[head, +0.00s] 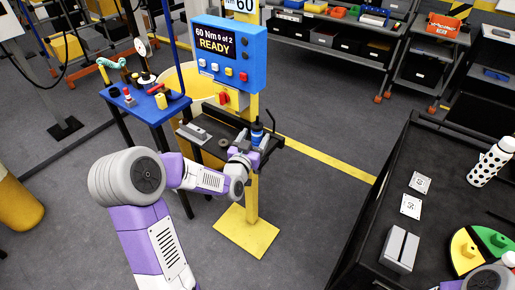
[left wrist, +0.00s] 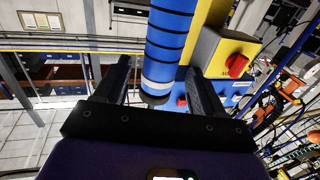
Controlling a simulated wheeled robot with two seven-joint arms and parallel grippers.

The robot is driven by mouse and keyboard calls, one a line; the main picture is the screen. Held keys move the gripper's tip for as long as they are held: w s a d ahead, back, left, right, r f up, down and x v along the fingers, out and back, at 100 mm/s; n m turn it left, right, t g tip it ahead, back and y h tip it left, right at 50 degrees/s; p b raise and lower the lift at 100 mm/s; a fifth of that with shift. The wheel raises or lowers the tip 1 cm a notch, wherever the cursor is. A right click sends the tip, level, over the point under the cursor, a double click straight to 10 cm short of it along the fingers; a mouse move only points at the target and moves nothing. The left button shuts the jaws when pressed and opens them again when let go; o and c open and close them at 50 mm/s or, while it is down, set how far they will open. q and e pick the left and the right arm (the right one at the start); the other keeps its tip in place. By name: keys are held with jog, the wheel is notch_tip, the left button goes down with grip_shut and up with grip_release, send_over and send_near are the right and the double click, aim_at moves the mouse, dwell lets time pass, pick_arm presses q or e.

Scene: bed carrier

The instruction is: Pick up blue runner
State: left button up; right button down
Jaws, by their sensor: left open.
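The blue runner (head: 257,130) stands upright at a small dark shelf on the yellow post, under the blue display box. In the left wrist view the runner (left wrist: 170,45) is a blue cylinder with black rings and a pale band near its dark end. My left gripper (head: 252,145) is at the runner, its fingers open. In the left wrist view the two black fingers of the gripper (left wrist: 156,75) lie on either side of the runner, with visible gaps. The runner's lower part is partly hidden by my gripper in the head view. My right gripper is not in view.
The display box (head: 228,52) reads "60 Nm 0 of 2 READY". A grey block (head: 194,132) lies on the dark shelf left of the runner. A blue table (head: 150,108) with small items stands left. A black bench (head: 385,225) with a spotted bottle (head: 489,162) is at right.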

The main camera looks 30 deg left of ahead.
pick_arm(q)
jog(key=w, duration=0.4)
jog(key=shift+w+a+f, duration=0.1)
jog(key=shift+w+a, duration=0.05)
jog(key=shift+a, duration=0.2)
jog(key=shift+c, duration=0.2)
grip_shut()
